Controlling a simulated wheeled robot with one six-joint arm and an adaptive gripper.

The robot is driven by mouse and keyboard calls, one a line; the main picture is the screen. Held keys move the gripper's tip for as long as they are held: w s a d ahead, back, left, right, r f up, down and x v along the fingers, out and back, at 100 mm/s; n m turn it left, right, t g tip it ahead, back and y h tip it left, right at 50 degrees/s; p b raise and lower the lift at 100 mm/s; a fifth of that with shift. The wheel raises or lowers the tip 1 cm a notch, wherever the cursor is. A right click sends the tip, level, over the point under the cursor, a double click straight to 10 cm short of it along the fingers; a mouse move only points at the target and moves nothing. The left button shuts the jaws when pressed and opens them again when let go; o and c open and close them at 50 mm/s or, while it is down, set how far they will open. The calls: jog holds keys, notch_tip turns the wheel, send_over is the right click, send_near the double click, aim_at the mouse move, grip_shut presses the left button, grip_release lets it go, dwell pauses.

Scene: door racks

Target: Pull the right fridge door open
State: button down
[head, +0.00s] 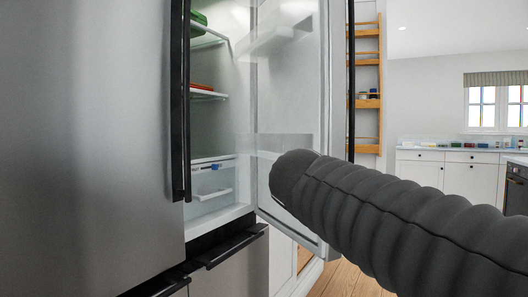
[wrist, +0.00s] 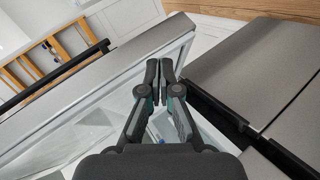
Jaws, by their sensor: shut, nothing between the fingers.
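The right fridge door (head: 290,100) stands wide open in the head view, its white inner side and shelves facing me. Its black bar handle (head: 351,80) shows past the door's far edge. In the wrist view the door (wrist: 130,62) slants across the left, with the handle (wrist: 50,75) on its outer side. My gripper (wrist: 159,64) is shut and empty, its fingertips close together. It lies on the inner side of the door, between the door and the fridge body; contact with the door cannot be told. In the head view my dark arm hides my gripper and part of the door.
The left fridge door (head: 90,130) is closed, with a black handle (head: 180,100). Steel drawers (head: 235,265) sit below the open compartment (head: 215,130). A wooden rack (head: 366,100) stands beyond the open door. White cabinets (head: 450,172) and open wooden floor lie farther right.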

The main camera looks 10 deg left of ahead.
jog(key=w+a+r+n+t+b, duration=0.1)
jog(key=w+a+r+n+t, duration=0.15)
jog(key=a+r, duration=0.65)
jog(key=w+a+r+n+t+b, duration=0.1)
jog(key=a+r+n+t, duration=0.3)
jog(key=a, duration=0.9)
jog(key=m+p, duration=0.1)
jog(key=p, duration=0.1)
send_near(265, 143)
jog(key=w+a, duration=0.2)
jog(key=w, duration=0.1)
jog(key=w+d, duration=0.2)
jog(key=d, duration=0.1)
jog(key=shift+w+r+y, duration=0.15)
jog(key=shift+w+y, duration=0.2)
jog(key=shift+y, duration=0.05)
jog(key=shift+w+d, duration=0.15)
jog(key=shift+d, duration=0.05)
